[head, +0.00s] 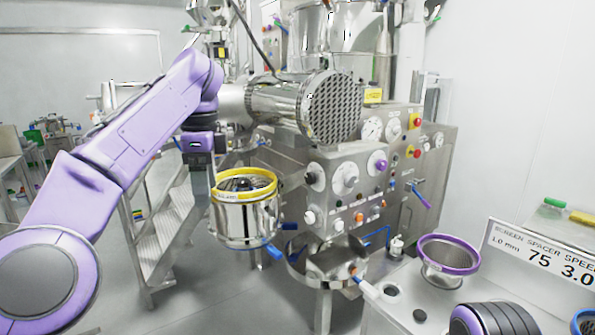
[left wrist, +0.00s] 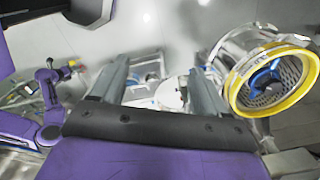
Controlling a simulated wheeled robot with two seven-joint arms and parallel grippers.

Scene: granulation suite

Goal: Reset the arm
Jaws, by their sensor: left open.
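My left arm comes in from the left in the head view, bent at the elbow, with its wrist hanging down in front of the steel machine. My left gripper (head: 203,190) points downward beside the left edge of a steel pot with a yellow rim (head: 247,222). In the left wrist view the two fingers of the left gripper (left wrist: 160,85) stand apart with nothing held between them. The yellow-rimmed pot (left wrist: 236,92) shows to the right of the fingers there, apart from them. My right gripper cannot be made out.
The steel machine (head: 345,190) with knobs and gauges fills the middle. A purple-rimmed sieve (head: 448,262) stands on the steel surface at right, by a sign (head: 540,258) reading screen, spacer, speed. Metal steps (head: 160,235) stand behind my left arm. Grey floor shows at lower left.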

